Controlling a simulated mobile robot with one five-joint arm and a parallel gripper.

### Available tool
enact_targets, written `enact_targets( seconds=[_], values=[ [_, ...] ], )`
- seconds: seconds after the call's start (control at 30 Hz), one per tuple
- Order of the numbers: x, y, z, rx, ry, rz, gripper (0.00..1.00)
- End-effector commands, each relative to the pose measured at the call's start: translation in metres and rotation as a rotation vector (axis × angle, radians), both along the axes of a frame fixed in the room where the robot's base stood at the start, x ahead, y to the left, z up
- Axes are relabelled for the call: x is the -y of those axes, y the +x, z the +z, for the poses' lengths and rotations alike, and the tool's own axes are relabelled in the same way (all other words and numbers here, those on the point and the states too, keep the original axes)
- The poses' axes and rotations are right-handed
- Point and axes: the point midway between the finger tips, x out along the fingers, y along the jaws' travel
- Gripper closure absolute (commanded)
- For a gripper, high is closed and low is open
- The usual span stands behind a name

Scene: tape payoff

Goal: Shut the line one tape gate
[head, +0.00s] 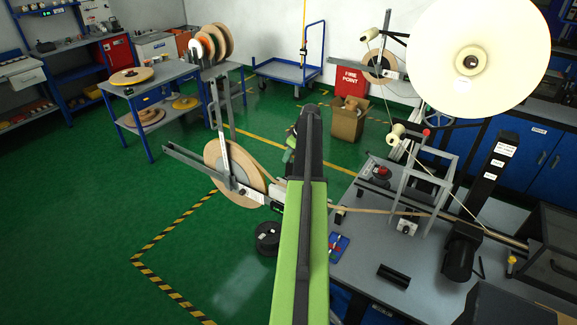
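I cannot tell for sure which part is the line one tape gate, and no readable "line one" label shows. A tan tape reel (222,178) hangs on a metal stand left of my arm, with a grey bar (196,168) slanting across it. Tan tape (375,210) runs from behind my arm rightward to a grey metal frame (401,203) on the bench. A large cream reel (507,60) stands at the upper right. My green and black arm reaches up the middle of the view. My gripper is at its far end, mostly hidden by the arm, its fingers unclear.
A grey workbench (352,283) fills the lower right, carrying a black motor unit (461,252). A blue table (165,72) with reels stands at the left. A cardboard box (346,124) and blue trolley (284,71) are behind. Green floor (105,210) is clear at the left.

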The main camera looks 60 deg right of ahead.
Motion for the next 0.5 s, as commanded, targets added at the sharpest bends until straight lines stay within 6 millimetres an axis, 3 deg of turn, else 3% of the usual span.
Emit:
enact_targets(
  seconds=[0.27, 0.5],
  values=[
    [0.0003, 0.0012, -0.0024, 0.0, 0.0, 0.0, 0.69],
    [0.0006, 0.0008, -0.0025, 0.0, -0.001, -0.001, 0.99]
  ],
)
